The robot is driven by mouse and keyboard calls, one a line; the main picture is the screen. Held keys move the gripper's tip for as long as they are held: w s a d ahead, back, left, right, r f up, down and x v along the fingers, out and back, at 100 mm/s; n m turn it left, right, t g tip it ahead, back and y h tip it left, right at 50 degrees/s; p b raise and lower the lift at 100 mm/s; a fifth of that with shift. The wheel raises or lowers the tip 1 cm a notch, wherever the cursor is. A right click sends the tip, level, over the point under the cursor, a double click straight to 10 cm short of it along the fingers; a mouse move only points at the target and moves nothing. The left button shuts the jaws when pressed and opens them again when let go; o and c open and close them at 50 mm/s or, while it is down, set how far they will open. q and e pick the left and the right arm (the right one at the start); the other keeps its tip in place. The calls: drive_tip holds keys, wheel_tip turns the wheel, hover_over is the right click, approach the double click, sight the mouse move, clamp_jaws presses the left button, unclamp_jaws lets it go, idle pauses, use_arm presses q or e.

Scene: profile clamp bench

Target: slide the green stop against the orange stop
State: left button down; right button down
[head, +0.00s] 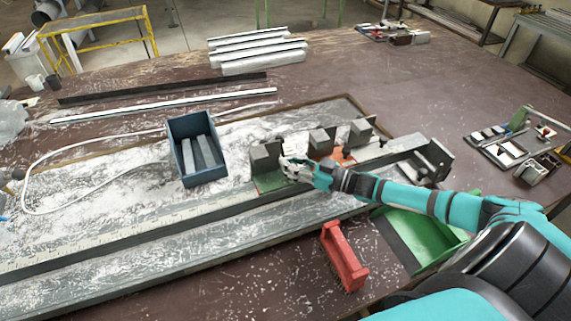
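The green stop (268,183) sits on the metal profile rail near its right part, with a grey block (265,155) standing on it. The orange stop (337,154) is further right on the rail, with grey blocks (322,139) beside it. My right gripper (288,167) is at the green stop's right side, at the grey block. Its fingers are small and partly merged with the stop, so their opening and any hold cannot be told. The hand hides the space between the two stops. My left gripper is not clearly in view.
A blue box (196,150) with grey bars stands behind the rail, left of the green stop. A red-handled tool (344,257) and a green bin (425,235) are in front. An upright end plate (438,158) stands at the rail's right end. Silver profiles (255,50) lie at the back.

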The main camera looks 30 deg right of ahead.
drive_tip(key=c, duration=1.2)
unclamp_jaws()
drive_tip(key=shift+s+a+f, duration=0.1)
drive_tip(key=shift+s+f, duration=0.15)
drive_tip(key=shift+s, duration=0.35)
drive_tip(key=shift+c, duration=0.2)
drive_tip(key=shift+o, duration=0.5)
drive_tip(key=shift+w+r, duration=0.15)
drive_tip(key=v, duration=1)
drive_tip(key=shift+s, duration=0.2)
drive_tip(key=shift+v, duration=0.9)
drive_tip(key=shift+w, duration=0.15)
